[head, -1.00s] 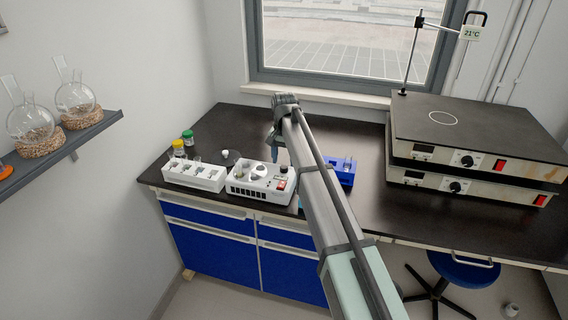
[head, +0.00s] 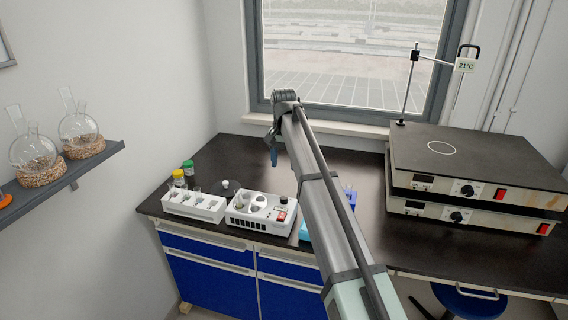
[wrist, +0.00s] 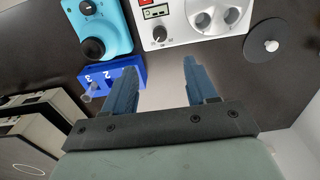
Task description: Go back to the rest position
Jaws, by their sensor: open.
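My gripper (head: 274,157) is above the dark bench, over the back edge of the white device with a knob and a red switch (head: 261,212). In the wrist view my gripper (wrist: 187,64) shows its two blue fingers apart with nothing between them. The white device also shows at the top of the wrist view (wrist: 196,24), beyond the fingertips.
A white rack (head: 194,205) stands left of the device, with yellow- and green-capped bottles (head: 188,167) behind it. A blue numbered block (wrist: 112,78) and a turquoise device (wrist: 100,30) lie left in the wrist view. Stacked hot plates (head: 475,190) stand right.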

